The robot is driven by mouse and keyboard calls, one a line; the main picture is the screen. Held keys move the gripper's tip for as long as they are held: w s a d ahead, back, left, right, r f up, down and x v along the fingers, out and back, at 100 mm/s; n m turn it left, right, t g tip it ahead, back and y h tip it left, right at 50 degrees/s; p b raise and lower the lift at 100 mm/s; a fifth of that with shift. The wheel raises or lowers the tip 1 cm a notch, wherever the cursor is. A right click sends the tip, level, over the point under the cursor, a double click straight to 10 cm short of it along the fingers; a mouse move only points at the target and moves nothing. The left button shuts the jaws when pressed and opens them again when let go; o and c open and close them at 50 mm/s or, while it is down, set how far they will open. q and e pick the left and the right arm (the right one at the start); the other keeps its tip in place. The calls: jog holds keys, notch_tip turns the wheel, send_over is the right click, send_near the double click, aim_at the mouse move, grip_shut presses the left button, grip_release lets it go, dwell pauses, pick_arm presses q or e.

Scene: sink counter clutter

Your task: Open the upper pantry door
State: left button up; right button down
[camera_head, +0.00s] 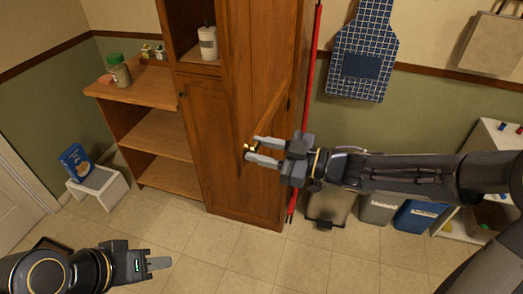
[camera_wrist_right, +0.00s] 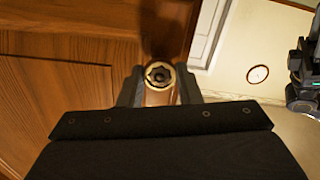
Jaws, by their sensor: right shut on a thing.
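The wooden pantry stands in the middle of the head view. Its upper door (camera_head: 250,60) is swung part way outward, and the upper compartment (camera_head: 190,20) shows at its left. The lower door (camera_head: 205,140) is closed, with a small dark knob. My right gripper (camera_head: 254,151) is shut on the upper door's brass knob (camera_head: 247,147). In the right wrist view the round knob (camera_wrist_right: 160,75) sits between the fingertips. My left gripper (camera_head: 158,263) is low at the left, away from the pantry; its finger gap is not clear.
A white cup (camera_head: 208,43) stands inside the pantry. Wooden shelves (camera_head: 140,90) with jars adjoin it at the left. A white stool (camera_head: 98,188) holds a blue box (camera_head: 76,161). A red pole (camera_head: 311,60) and bins (camera_head: 380,207) are at the right. The tiled floor in front is clear.

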jog(key=shift+s+f, duration=0.1)
dwell(0.3)
jog(key=c, duration=1)
grip_release()
jog(key=shift+c, duration=0.2)
jog(key=b+v, duration=0.1)
jog(key=v, duration=0.6)
jog(key=shift+d, duration=0.4)
